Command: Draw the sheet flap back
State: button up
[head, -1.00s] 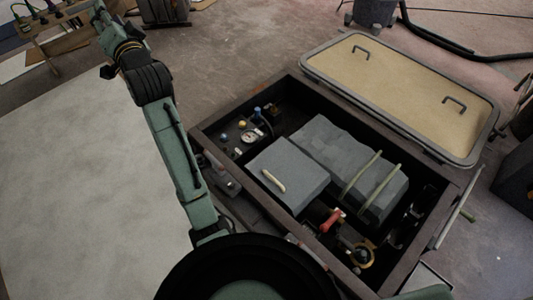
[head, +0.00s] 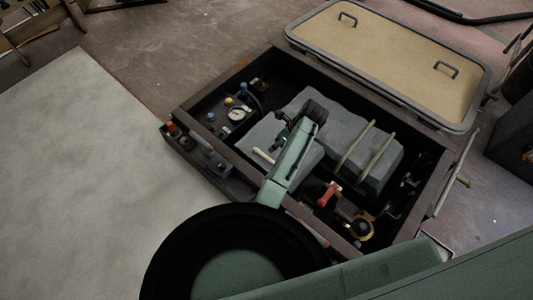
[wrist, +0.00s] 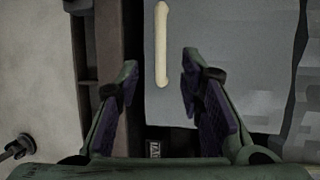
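The grey sheet flap (head: 255,135) lies flat over the left part of the open dark box, partly hidden by my arm. A pale cream bar-shaped pull (head: 263,155) is on it. In the wrist view the flap (wrist: 220,30) fills the upper middle, with the pull (wrist: 162,45) upright in the picture. My gripper (wrist: 160,62) is open, its two fingers apart on either side of the pull's lower end in the picture. I cannot tell the height between fingertips and flap. In the head view my arm hides the fingers. Nothing is held.
The dark box frame (head: 225,145) surrounds the opening. Right of the flap is a lumpy grey cover with two pale green straps (head: 355,145). A gauge (head: 237,114), a red handle (head: 328,195) and a brass ring (head: 362,227) are inside. A tan hatch lid (head: 400,55) lies behind.

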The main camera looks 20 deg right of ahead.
aim_at(265, 155)
jog(key=b+x, duration=0.2)
jog(key=x, duration=0.8)
jog(key=shift+r, duration=0.1)
jog(key=shift+c, duration=0.5)
grip_shut()
